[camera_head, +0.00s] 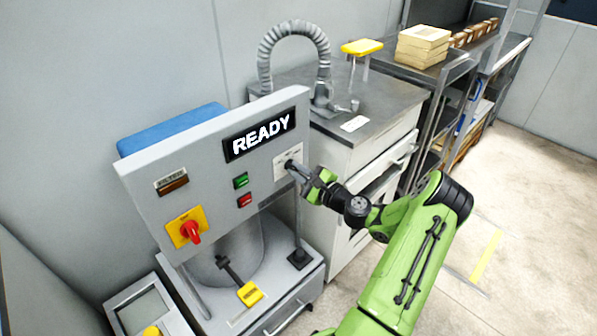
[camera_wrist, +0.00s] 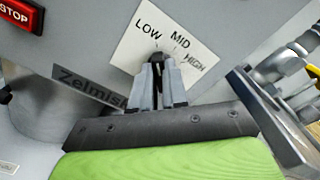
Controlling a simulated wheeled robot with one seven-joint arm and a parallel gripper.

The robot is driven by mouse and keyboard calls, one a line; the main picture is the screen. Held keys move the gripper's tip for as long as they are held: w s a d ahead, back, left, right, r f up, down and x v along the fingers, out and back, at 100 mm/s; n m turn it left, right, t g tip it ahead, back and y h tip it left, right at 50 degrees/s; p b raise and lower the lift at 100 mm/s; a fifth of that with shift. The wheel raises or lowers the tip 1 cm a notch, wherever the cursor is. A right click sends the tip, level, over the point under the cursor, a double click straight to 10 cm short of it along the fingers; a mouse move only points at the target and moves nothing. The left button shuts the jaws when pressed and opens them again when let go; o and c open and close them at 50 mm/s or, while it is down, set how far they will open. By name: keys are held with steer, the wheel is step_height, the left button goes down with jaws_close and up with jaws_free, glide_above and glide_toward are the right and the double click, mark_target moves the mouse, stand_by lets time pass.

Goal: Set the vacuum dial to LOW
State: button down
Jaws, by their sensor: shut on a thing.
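The vacuum dial (camera_wrist: 157,59) is a small dark knob on a white plate (camera_head: 287,160) marked LOW, MID and HIGH. The plate also shows in the wrist view (camera_wrist: 135,56), with LOW at its left, MID at its top middle and HIGH at its right. My gripper (camera_head: 300,171) reaches the right side of the panel. In the wrist view my gripper (camera_wrist: 158,72) has its two grey fingers close together on the dial, just below the marks. The fingers hide most of the dial, so I cannot tell which mark it points to.
The grey control panel (camera_head: 150,200) has a READY display (camera_head: 259,137), a green button (camera_head: 240,181), a red STOP button (camera_head: 245,200) and a red-and-yellow rotary switch (camera_head: 187,230). A steel-topped cabinet (camera_head: 375,107) with a ribbed hose (camera_head: 293,38) stands behind. Open floor (camera_head: 520,220) lies at the right.

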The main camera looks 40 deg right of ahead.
steer(key=c, duration=1.1)
jaws_free()
steer(key=shift+c, duration=0.2)
steer(key=s+p, duration=0.1)
steer(key=s, duration=1.4)
steer(key=shift+s+d+p, duration=0.25)
steer(key=shift+s+p, duration=0.15)
